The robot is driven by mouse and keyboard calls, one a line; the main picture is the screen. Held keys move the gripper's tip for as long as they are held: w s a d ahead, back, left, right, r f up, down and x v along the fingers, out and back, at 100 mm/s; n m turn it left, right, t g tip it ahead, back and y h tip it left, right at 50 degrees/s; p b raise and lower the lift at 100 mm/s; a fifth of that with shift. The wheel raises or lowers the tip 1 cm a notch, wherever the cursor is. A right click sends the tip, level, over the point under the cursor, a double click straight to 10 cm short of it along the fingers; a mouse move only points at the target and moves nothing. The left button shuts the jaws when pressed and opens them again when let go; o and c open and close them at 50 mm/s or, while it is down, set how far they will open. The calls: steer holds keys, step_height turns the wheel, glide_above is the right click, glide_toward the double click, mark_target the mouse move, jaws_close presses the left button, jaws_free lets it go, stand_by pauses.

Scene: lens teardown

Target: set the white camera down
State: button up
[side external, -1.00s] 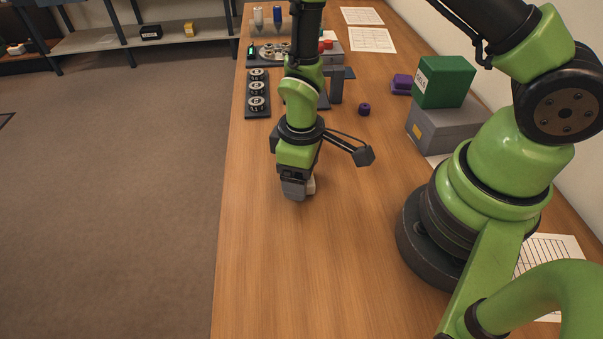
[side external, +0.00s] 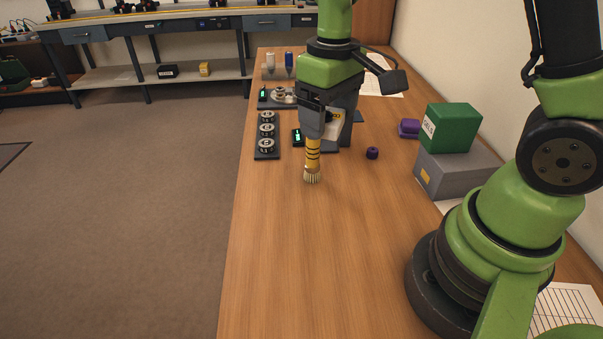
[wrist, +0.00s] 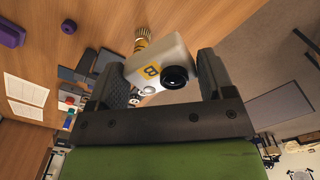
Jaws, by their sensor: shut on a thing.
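The white camera (wrist: 160,66) sits between my fingers in the wrist view, with a yellow "B" label and a dark round lens. In the side view, part of it (side external: 336,121) shows pale beside the fingers. My gripper (side external: 318,115) is shut on it, above the wooden table (side external: 290,260); the fingers also show in the wrist view (wrist: 165,85). A yellow-banded brush (side external: 312,153) shows directly below my gripper, bristles down. It also shows just beyond the camera in the wrist view (wrist: 142,42). I cannot tell whether brush and camera touch.
A dark tray of round parts (side external: 267,135) stands left of my gripper. A small purple piece (side external: 372,153) lies to the right. A green box (side external: 450,128) rests on a grey box (side external: 455,170) further right. The near table is clear.

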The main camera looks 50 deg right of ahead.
mark_target(309, 229)
stand_by(0.6)
steer(key=s+a+f+n, duration=0.1)
steer(key=a+f+n, duration=0.3)
steer(key=a+f, duration=0.2)
steer(key=shift+s+f+n, duration=0.25)
steer(key=shift+f+n, duration=0.05)
steer(key=shift+f, duration=0.5)
steer(key=shift+f, duration=0.1)
step_height(309, 229, down, 9)
steer(key=shift+f, duration=0.2)
steer(key=shift+f, duration=0.15)
steer(key=o, duration=0.9)
steer(key=shift+o, duration=0.2)
